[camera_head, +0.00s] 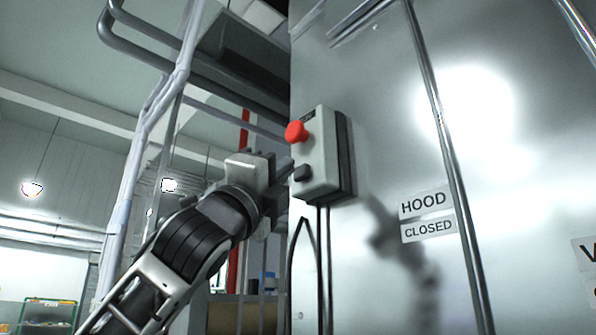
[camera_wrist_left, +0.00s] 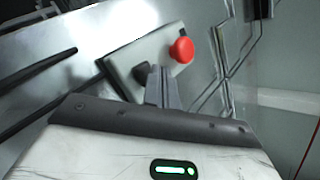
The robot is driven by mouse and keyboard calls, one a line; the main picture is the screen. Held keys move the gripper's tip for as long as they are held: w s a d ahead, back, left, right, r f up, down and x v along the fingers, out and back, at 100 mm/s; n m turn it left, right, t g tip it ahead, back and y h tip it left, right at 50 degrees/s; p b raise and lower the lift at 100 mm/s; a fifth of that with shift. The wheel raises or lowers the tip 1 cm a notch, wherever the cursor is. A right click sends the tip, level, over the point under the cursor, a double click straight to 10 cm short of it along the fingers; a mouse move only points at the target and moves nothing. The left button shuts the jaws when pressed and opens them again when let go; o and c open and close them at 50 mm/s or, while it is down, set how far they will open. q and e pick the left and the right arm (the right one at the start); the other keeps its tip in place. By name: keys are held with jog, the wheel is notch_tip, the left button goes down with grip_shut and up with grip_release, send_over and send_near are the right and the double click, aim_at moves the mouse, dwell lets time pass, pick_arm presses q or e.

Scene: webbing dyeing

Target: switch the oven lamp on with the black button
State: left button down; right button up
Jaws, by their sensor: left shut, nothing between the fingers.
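A grey control box (camera_head: 322,150) is mounted on the shiny metal oven wall. It carries a red mushroom button (camera_head: 296,131) above and a black button (camera_head: 302,173) below. My left gripper (camera_head: 287,172) is shut and empty, with its tips right at the black button from the left. In the left wrist view the shut fingers (camera_wrist_left: 161,74) point at the box face, beside the black button (camera_wrist_left: 142,72) and below left of the red button (camera_wrist_left: 181,50). Whether the tips touch the black button I cannot tell. My right gripper is out of view.
Labels reading "HOOD" (camera_head: 425,203) and "CLOSED" (camera_head: 428,229) are on the metal wall right of the box. A vertical metal rod (camera_head: 447,150) runs beside them. White webbing (camera_head: 137,165) hangs at the left, behind my left arm. Dark pipes run below the box.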

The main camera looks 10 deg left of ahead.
pick_arm(q)
jog(key=shift+w+d, duration=0.35)
jog(key=shift+w, duration=0.05)
dwell(0.9)
jog(key=shift+s+a, duration=0.6)
jog(key=shift+s, duration=0.15)
jog(key=s+a, duration=0.3)
jog(key=s, duration=0.1)
jog(key=shift+s+a+b, duration=0.35)
dwell(0.6)
